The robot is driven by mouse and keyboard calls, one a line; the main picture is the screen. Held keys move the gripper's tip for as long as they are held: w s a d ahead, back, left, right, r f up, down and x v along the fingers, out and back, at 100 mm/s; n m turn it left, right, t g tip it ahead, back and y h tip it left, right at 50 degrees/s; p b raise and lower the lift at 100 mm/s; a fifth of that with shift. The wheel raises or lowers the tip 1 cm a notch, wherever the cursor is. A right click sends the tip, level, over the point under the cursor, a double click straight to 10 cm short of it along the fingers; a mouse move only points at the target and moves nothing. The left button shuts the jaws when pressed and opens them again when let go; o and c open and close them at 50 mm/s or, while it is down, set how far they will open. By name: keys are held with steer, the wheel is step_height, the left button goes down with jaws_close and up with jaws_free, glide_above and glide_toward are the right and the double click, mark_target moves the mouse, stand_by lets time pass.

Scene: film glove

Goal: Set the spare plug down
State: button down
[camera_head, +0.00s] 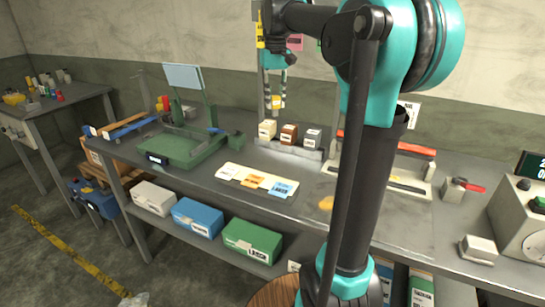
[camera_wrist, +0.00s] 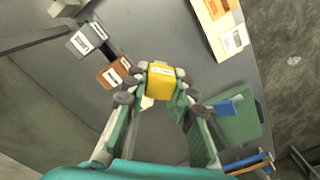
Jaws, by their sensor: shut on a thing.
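My gripper (camera_head: 277,97) hangs above the back of the workbench in the head view, near the rack of blocks. It is shut on a small yellow plug (camera_head: 276,102) with a pale label. In the wrist view the yellow plug (camera_wrist: 160,84) sits between the fingertips (camera_wrist: 163,90). It is held up, apart from the bench. Below it a cream block (camera_head: 267,128), a brown block (camera_head: 289,133) and a grey block (camera_head: 313,137) stand in a row on a low rack. The yellow plug partly hides the cream block in the wrist view.
A green fixture (camera_head: 178,150) with an upright panel stands to the left. A cream board (camera_head: 232,172) with coloured cards lies in front of the rack. A sealer-like device with a red bar (camera_head: 410,149) is to the right. Bare grey bench lies between the rack and board.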

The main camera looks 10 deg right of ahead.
step_height(320, 180, down, 20)
steer(key=shift+r, duration=0.25)
steer(key=shift+f, duration=0.1)
steer(key=c, duration=1.3)
jaws_free()
steer(key=shift+o, duration=0.2)
step_height(320, 180, up, 12)
